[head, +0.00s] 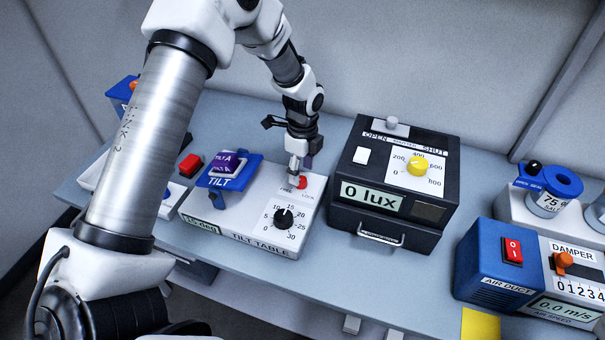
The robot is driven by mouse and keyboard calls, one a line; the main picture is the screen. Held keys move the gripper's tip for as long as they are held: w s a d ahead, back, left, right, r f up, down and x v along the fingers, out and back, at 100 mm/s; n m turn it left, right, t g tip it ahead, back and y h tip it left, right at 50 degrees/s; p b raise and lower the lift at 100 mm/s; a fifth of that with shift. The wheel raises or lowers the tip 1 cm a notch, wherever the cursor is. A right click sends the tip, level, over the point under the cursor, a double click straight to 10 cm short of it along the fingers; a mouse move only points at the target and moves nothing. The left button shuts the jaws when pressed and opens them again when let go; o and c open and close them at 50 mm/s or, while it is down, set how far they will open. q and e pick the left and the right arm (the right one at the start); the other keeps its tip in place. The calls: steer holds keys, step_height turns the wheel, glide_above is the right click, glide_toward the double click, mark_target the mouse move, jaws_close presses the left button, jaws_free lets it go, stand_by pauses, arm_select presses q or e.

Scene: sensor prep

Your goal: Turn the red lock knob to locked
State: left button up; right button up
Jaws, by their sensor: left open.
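The red lock knob (302,183) sits near the top right of the white tilt table box (258,236), with small print for free and lock beside it. My left gripper (294,178) points down right at the knob and hides part of it. Its jaws are open. I cannot tell whether the fingertips touch the knob. The knob's exact pointing direction is hidden by the gripper. My right gripper is not in the head view.
The tilt table box also carries a black dial (283,217) and a blue tilt stand (240,176). A black lux box (440,190) stands close on the right. The blue air duct box (483,262) is farther right. Bare bench shows in front (340,285).

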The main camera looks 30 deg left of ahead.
mark_target(301, 180)
arm_select(q)
step_height(301, 180, down, 3)
jaws_close()
steer(key=shift+s+n, duration=0.1)
steer(key=shift+n, duration=0.3)
steer(key=n+p, duration=0.1)
steer(key=n, duration=0.3)
steer(key=n+p, duration=0.1)
steer(key=n, duration=0.3)
steer(key=shift+n, duration=0.4)
steer(key=n+p, duration=0.1)
steer(key=n, duration=0.3)
steer(key=shift+h, duration=0.3)
steer(key=shift+s+n+p, duration=0.1)
steer(key=shift+n+p, duration=0.8)
steer(key=shift+n, duration=1.3)
